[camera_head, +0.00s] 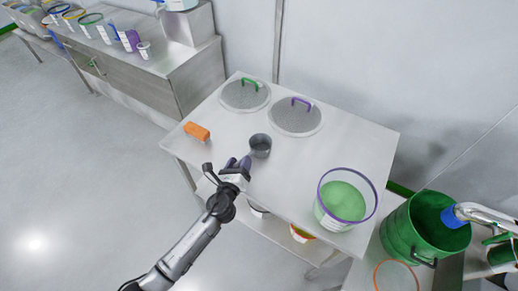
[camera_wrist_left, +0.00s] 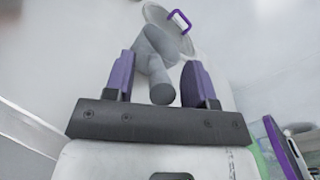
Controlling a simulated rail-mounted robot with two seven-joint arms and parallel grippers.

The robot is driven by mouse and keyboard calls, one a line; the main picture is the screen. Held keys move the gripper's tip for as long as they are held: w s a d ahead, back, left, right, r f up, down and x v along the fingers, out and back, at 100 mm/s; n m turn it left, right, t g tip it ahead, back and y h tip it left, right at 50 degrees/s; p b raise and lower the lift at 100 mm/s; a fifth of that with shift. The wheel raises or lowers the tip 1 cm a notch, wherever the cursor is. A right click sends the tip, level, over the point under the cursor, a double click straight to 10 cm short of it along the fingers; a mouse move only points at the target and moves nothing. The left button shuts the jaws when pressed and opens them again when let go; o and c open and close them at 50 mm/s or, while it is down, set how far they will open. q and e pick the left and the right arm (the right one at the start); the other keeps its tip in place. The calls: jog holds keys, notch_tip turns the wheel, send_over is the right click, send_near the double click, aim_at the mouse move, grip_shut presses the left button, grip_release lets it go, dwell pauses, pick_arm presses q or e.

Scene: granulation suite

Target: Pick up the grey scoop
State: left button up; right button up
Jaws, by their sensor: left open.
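The grey scoop (camera_head: 260,147) stands on the steel table, with its round cup facing up in the head view. My left gripper (camera_head: 238,162) is just on the near side of it, with its two purple fingers pointing at the scoop. In the left wrist view the fingers (camera_wrist_left: 161,85) are apart, and the scoop's thick grey handle (camera_wrist_left: 161,92) shows between them, with a gap on each side. The scoop's cup (camera_wrist_left: 155,45) is beyond the fingertips. My right gripper is not in view.
On the table (camera_head: 215,150) are a green-handled lid (camera_head: 240,98), a purple-handled lid (camera_head: 293,120), an orange object (camera_head: 197,131) and a purple-rimmed tub of green material (camera_head: 343,200). A green drum (camera_head: 402,238) stands at the right. The table between scoop and tub is clear.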

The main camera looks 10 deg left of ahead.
pick_arm(q)
jog(key=shift+c, duration=0.5)
grip_shut()
jog(key=shift+r, duration=0.1)
